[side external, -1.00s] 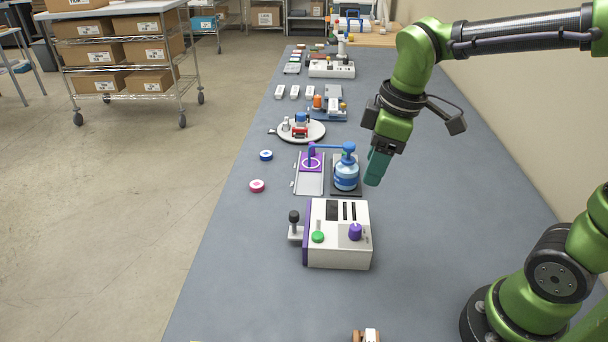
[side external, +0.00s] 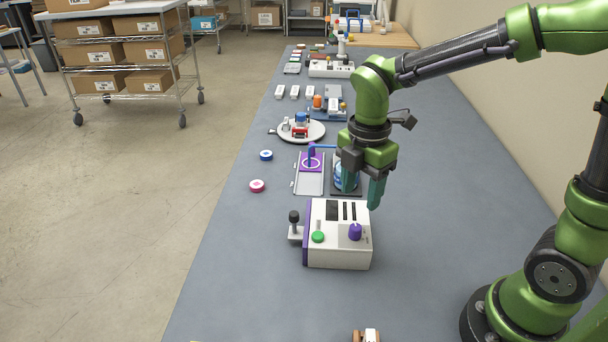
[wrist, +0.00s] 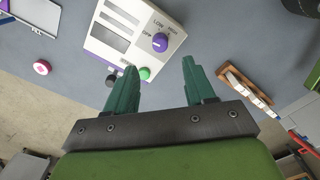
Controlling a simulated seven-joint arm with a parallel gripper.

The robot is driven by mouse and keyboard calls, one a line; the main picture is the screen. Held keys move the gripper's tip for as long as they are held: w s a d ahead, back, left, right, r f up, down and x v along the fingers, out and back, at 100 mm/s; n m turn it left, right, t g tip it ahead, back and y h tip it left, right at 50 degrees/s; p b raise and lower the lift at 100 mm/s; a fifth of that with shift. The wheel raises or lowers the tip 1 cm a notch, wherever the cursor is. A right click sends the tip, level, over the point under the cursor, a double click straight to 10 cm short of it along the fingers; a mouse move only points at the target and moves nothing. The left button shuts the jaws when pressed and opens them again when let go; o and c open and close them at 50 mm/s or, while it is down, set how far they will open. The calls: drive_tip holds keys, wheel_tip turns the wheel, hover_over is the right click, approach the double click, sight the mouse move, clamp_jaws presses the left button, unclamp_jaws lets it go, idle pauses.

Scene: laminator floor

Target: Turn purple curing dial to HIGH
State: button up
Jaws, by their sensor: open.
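The purple curing dial (side external: 355,231) sits on the sloped top of a white machine (side external: 340,258) on the bench. In the wrist view the dial (wrist: 160,42) shows beyond my fingertips, with LOW and HIGH printed beside it. It is too small to tell exactly where it points. A green button (side external: 317,237) sits left of the dial, and a black-knobbed lever (side external: 294,217) stands at the machine's left side. My gripper (side external: 362,194) is open and empty, pointing down above and behind the machine, apart from the dial. It also shows in the wrist view (wrist: 160,78).
A blue pump bottle (side external: 345,182) stands close behind my fingers, partly hidden by them. A metal plate (side external: 309,182) lies left of it. A pink roll (side external: 257,186) and a blue roll (side external: 266,155) lie near the left edge. The bench right of the machine is clear.

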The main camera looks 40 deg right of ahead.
sight(356, 226)
wheel_tip(356, 226, down, 9)
drive_tip(key=shift+f, duration=0.1)
idle(0.3)
clamp_jaws()
